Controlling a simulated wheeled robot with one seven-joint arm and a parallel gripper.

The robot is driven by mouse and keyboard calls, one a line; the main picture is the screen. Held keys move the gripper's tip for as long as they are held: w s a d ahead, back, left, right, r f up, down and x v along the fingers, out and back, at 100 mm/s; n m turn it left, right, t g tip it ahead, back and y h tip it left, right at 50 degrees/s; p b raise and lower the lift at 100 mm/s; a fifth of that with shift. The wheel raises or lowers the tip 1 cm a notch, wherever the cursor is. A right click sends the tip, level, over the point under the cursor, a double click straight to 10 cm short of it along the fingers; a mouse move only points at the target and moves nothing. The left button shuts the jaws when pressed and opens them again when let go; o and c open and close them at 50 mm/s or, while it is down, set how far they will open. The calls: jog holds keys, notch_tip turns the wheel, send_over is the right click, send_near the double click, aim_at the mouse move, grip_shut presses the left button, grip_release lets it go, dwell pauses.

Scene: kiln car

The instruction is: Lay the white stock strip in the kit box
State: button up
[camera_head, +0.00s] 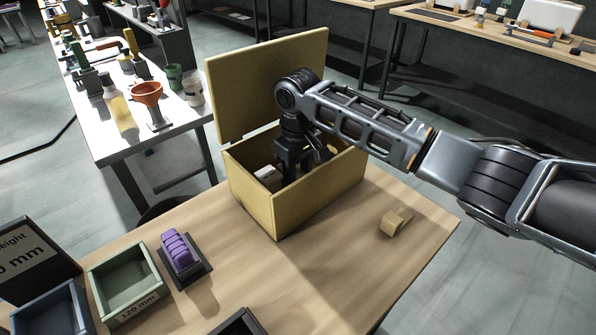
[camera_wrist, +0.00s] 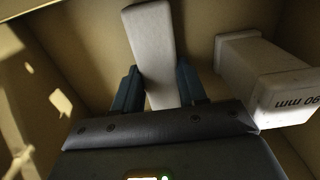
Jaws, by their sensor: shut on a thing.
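The kit box (camera_head: 318,200) is yellow-tan with its lid raised, standing on the wooden table. My gripper (camera_head: 288,178) reaches down inside it, and its tips are hidden by the front wall in the head view. In the wrist view my gripper (camera_wrist: 160,88) is shut on the white stock strip (camera_wrist: 152,38), one dark finger on each side. The strip points away from the gripper, inside the box walls. I cannot tell whether it touches the floor of the box.
A white block (camera_wrist: 265,78) marked "90 mm" lies in the box right of the strip, apart from it. On the table are a purple ribbed piece (camera_head: 178,250) on a dark base, a green bin (camera_head: 128,283) and a small tan block (camera_head: 396,220). The table's middle is clear.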

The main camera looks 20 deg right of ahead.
aim_at(298, 175)
jog(key=o, duration=1.1)
jog(key=shift+f, duration=0.1)
notch_tip(298, 175, up, 12)
jog(key=shift+r, duration=0.15)
